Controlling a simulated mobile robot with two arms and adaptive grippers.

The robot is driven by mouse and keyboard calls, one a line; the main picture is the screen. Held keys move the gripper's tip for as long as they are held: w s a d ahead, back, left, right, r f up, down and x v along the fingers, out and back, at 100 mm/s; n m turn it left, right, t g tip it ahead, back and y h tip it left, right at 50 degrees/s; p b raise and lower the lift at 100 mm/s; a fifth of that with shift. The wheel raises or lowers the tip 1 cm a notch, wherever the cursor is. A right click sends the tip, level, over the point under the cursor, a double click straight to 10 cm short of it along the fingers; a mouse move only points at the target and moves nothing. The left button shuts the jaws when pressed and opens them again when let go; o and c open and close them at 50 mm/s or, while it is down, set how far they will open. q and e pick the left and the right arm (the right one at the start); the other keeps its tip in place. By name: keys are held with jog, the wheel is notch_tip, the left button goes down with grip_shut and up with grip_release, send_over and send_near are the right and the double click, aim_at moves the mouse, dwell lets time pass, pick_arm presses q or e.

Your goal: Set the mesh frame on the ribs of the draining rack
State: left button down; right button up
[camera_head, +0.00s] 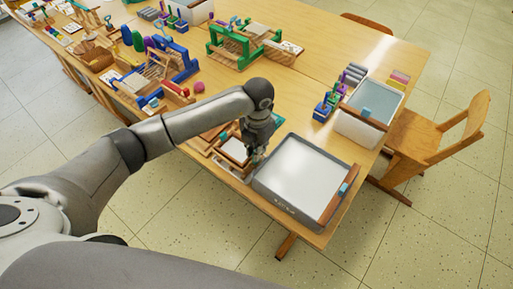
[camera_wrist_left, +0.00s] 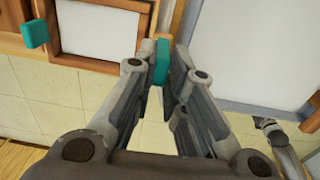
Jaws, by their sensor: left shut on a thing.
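The mesh frame (camera_head: 236,150) is a small wooden frame with a pale panel and teal tabs, at the table's front edge. It also shows in the left wrist view (camera_wrist_left: 100,27), with one teal tab at its left. My left gripper (camera_head: 256,153) is shut on the teal tab (camera_wrist_left: 161,62) at the frame's right side; the fingers show in the left wrist view (camera_wrist_left: 163,85). Brown wooden pieces (camera_head: 205,143), perhaps the draining rack, show beside and around the frame. Its ribs are not clear, and I cannot tell whether the frame touches it. My right gripper is not in view.
A grey tray (camera_head: 262,185) with whitish contents stands close right of my left gripper, a wooden bar (camera_head: 336,204) along its right side. A white tub (camera_head: 357,130) and a chair (camera_head: 437,135) are farther right. Looms (camera_head: 180,60) and craft items crowd the table's back left.

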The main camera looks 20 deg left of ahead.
pick_arm(q)
jog(key=shift+f, duration=0.1)
dwell(0.3)
jog(key=shift+f+b, duration=0.5)
jog(key=shift+b, duration=0.1)
dwell(0.8)
jog(key=shift+f+b, duration=0.45)
jog(key=shift+b, duration=0.1)
dwell(0.5)
jog(key=c, duration=1.4)
grip_release()
